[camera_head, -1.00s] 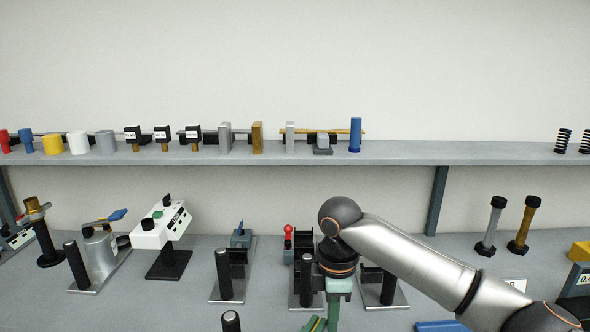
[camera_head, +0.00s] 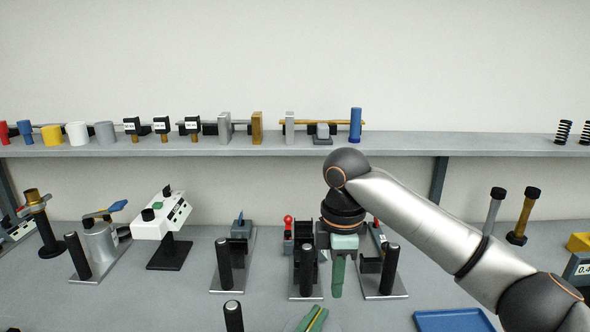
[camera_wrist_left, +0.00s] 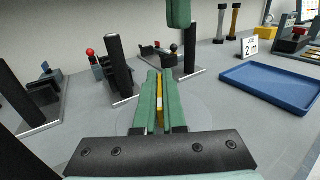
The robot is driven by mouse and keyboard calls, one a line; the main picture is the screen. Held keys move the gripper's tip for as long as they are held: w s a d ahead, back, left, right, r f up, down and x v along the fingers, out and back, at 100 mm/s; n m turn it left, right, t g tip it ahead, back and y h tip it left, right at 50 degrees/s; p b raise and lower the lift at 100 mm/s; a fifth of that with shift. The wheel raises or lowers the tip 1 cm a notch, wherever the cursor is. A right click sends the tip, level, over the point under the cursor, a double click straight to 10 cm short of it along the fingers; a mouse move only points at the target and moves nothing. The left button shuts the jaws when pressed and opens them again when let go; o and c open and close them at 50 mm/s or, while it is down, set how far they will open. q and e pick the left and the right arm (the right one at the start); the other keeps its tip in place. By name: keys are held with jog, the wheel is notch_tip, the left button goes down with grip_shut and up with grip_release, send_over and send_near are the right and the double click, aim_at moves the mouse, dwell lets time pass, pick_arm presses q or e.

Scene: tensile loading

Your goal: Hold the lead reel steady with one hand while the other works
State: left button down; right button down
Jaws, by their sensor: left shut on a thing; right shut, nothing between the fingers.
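My left gripper (camera_wrist_left: 160,82) is shut on a thin yellow piece (camera_wrist_left: 160,104), seen between its green fingers in the left wrist view. In the head view this gripper (camera_head: 316,312) shows only at the bottom edge. A faint pale disc (camera_wrist_left: 198,108) lies on the bench around and under the fingers; whether it is the lead reel, and whether the yellow piece belongs to it, I cannot tell. My right gripper (camera_head: 337,288) points down, shut and empty, above the bench beyond the left one. Its green finger end also shows in the left wrist view (camera_wrist_left: 179,20).
Black posts on metal plates (camera_head: 224,266) (camera_head: 306,268) (camera_head: 390,268) stand around the grippers, close to the right one. Another black post (camera_head: 233,316) is left of my left gripper. A blue tray (camera_head: 452,322) lies at right. A shelf (camera_head: 250,146) with small parts runs behind.

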jog(key=shift+s+d+f, duration=0.1)
jog(key=shift+s+f, duration=0.55)
jog(key=shift+f, duration=0.35)
jog(key=shift+s+d+f, duration=0.1)
jog(key=shift+s+f, duration=0.6)
jog(key=shift+f, duration=0.35)
jog(key=shift+s+f, duration=0.65)
jog(key=shift+f, duration=0.35)
jog(key=shift+w+a, duration=0.3)
jog(key=shift+a, duration=0.25)
jog(key=shift+w+d, duration=0.1)
jog(key=shift+w, duration=1.2)
jog(key=shift+w, duration=0.25)
